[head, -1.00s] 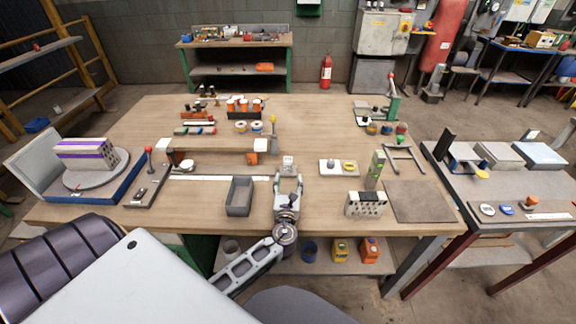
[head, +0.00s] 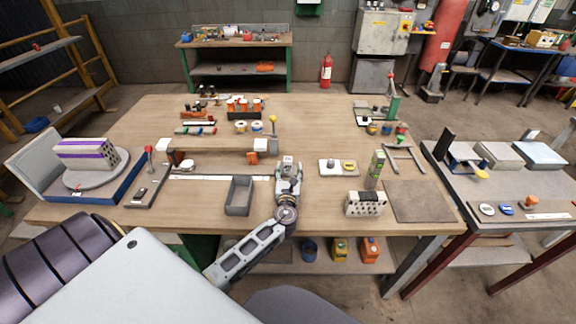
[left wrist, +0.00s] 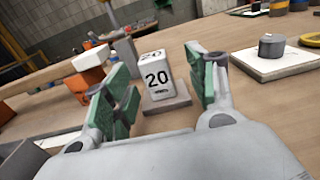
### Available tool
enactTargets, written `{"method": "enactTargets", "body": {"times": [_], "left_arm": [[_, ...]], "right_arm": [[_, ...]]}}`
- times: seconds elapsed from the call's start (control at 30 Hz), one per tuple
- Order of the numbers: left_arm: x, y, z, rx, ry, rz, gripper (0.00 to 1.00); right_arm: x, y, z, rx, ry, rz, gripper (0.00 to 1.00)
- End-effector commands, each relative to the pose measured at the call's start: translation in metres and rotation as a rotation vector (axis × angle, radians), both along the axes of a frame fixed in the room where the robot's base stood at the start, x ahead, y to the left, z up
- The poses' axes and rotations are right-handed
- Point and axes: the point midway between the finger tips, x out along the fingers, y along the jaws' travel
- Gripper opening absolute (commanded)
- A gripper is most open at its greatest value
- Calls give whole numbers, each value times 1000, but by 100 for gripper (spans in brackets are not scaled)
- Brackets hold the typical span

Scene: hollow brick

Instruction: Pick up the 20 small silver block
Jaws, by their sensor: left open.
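The small silver block (left wrist: 157,79) stands upright in the left wrist view, with a black "20" on its front face and another on its top. It rests on a flat grey base (left wrist: 168,106). In the head view its top (head: 287,159) shows just beyond my left gripper. My left gripper (left wrist: 152,88) is open, with one green-padded finger on each side of the block's line. There is a visible gap to both fingers, and the gripper looks empty. In the head view my left gripper (head: 289,172) hides the lower block. My right gripper is not in view.
A hollow brick (head: 365,204) stands nearer at the right. A wooden beam on supports (head: 215,144) is at the back left.

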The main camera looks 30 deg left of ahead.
Motion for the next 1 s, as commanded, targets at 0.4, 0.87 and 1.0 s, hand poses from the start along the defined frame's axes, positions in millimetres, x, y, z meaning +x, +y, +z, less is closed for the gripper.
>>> {"method": "enactTargets", "body": {"times": [0.4, 0.87, 1.0], "left_arm": [[18, 16, 3, 2, -1, 0, 57], [42, 32, 2, 1, 0, 0, 57], [42, 32, 2, 0, 0, 0, 57]], "right_arm": [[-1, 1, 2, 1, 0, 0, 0], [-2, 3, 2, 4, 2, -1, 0], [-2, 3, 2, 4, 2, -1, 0]]}}
